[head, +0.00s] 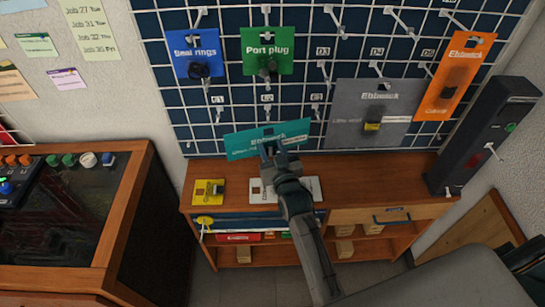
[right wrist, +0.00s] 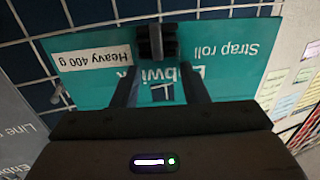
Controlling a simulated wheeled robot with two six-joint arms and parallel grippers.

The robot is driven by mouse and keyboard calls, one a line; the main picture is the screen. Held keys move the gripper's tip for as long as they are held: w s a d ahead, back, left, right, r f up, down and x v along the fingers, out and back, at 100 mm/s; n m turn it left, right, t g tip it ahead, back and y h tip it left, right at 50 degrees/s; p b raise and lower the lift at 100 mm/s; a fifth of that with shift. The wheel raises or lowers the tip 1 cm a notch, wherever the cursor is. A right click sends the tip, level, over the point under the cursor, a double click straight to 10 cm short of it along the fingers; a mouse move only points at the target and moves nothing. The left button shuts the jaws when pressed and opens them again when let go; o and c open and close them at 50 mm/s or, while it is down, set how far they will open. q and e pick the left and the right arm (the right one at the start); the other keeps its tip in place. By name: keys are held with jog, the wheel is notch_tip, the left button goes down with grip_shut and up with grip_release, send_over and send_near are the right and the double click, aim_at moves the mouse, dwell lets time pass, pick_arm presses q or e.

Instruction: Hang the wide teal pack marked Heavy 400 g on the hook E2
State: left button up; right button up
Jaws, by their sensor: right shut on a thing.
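The wide teal pack (head: 240,141) is held tilted in front of the lower part of the pegboard, above the bench top. In the right wrist view the same pack (right wrist: 235,75) appears upside down, with a white Heavy 400 g label and a black piece at its middle. My right gripper (head: 270,147) is shut on the pack; its two fingers (right wrist: 160,88) show against the teal face. The hook E2 (head: 267,108), with its label, is just above the pack's upper edge in the head view. Contact between them cannot be told. My left gripper is not in view.
A blue Seal rings pack (head: 194,52), a green Port plug pack (head: 267,48), a grey pack (head: 352,110) and an orange pack (head: 455,80) hang on the pegboard. A yellow item (head: 208,192) and a white sheet (head: 312,188) lie on the wooden bench (head: 370,175).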

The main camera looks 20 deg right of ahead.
aim_at(273, 142)
jog(key=shift+w+d+f+b, duration=0.1)
jog(key=shift+w+d+b, duration=0.15)
jog(key=shift+w+b, duration=0.45)
jog(key=shift+w+d+f+b, duration=0.15)
jog(key=shift+w+b, duration=0.3)
jog(key=shift+w, duration=0.45)
jog(key=shift+w+d+r+b, duration=0.1)
jog(key=shift+w+d+b, duration=0.2)
jog(key=shift+w+b, duration=0.4)
jog(key=shift+w+d+f, duration=0.2)
jog(key=shift+w+f, duration=0.1)
jog(key=shift+w, duration=0.45)
jog(key=o, duration=1.3)
jog(key=shift+o, duration=0.2)
jog(key=shift+s+f, duration=0.1)
jog(key=shift+f, duration=0.05)
